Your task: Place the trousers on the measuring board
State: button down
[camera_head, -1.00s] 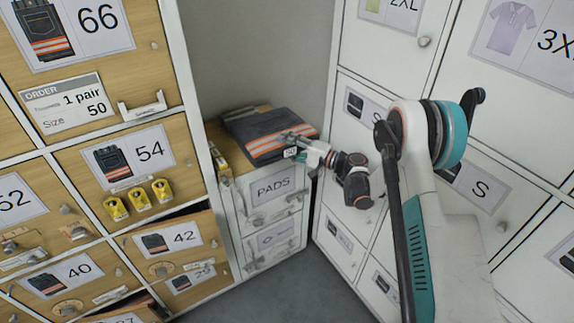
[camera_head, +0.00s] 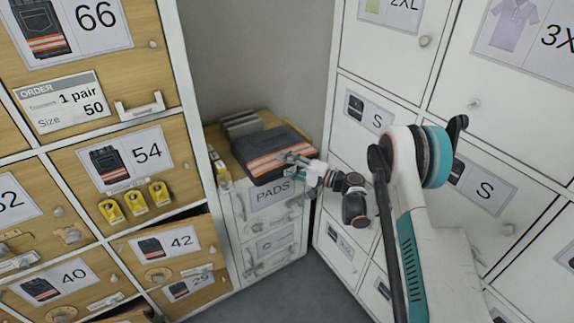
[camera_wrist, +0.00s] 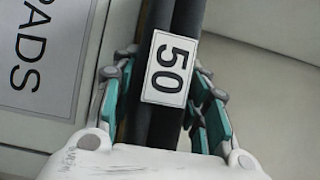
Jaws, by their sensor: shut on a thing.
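The folded dark trousers (camera_head: 262,144) with orange and pale stripes are over the top of the white PADS cabinet in the head view. They reach its front edge; I cannot tell whether they rest on it or are slightly raised. My gripper (camera_head: 300,161) is shut on their right front edge. In the wrist view, the dark folded trousers (camera_wrist: 160,120) with a white "50" label pass between the teal fingers of my gripper (camera_wrist: 166,92). A wooden surface (camera_head: 217,137) with grey bars shows behind and left of the trousers; I cannot tell whether it is the measuring board.
The PADS cabinet (camera_head: 243,226) stands in the corner. Wooden lockers (camera_head: 190,130) are close on its left, with an order card (camera_head: 65,107) reading 1 pair, size 50. White lockers (camera_head: 350,150) stand on the right. Grey floor (camera_head: 290,290) is clear in front.

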jog(key=c, duration=0.9)
grip_release()
jog(key=shift+c, duration=0.2)
